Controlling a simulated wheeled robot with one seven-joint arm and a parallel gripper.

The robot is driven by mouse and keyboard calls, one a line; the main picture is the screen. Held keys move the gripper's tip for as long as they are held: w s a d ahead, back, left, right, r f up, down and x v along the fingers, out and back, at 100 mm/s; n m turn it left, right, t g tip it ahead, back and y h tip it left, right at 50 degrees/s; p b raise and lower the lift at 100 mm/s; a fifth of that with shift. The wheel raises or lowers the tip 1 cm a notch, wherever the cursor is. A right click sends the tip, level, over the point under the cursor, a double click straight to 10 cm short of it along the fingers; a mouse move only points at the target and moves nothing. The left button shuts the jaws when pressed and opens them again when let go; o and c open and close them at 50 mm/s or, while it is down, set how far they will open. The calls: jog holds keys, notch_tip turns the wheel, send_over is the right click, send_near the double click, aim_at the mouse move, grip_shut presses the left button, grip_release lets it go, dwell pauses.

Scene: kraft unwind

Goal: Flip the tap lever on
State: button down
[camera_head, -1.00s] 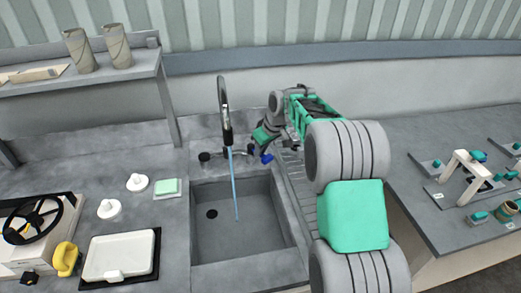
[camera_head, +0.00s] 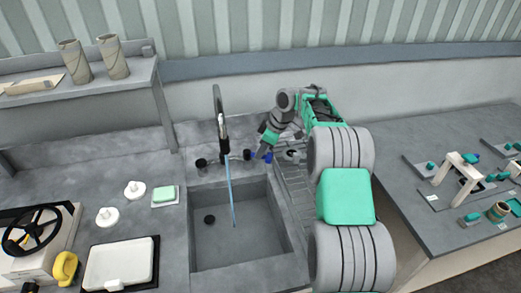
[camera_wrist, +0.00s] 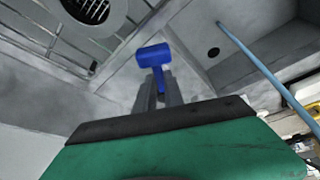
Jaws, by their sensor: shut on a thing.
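The tap (camera_head: 222,125) stands behind the sink with its tall spout upright. A blue stream (camera_head: 230,190) runs from the spout down into the basin, and it also shows in the wrist view (camera_wrist: 262,68). The blue tap lever (camera_head: 267,157) is on the right side of the tap; in the wrist view its wide blue head (camera_wrist: 153,56) sticks out past my fingertips. My gripper (camera_head: 268,146) is at the lever from above right. In the wrist view my gripper (camera_wrist: 158,90) is shut on the lever's narrow blue part, one finger on each side.
The sink basin (camera_head: 205,255) has a dark drain. A ribbed drainboard (camera_head: 295,195) lies right of it, under my arm. A green sponge (camera_head: 164,193) and white knobs (camera_head: 134,190) are on the left counter. A shelf (camera_head: 100,92) with two brown cups stands at back left.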

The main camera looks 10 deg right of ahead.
aim_at(269, 155)
jog(key=shift+w+r, duration=0.1)
jog(key=c, duration=1.4)
grip_release()
jog(key=shift+c, duration=0.2)
jog(key=v, duration=0.7)
jog(key=shift+d+r, duration=0.15)
jog(key=shift+d, duration=0.05)
jog(key=shift+r, duration=0.15)
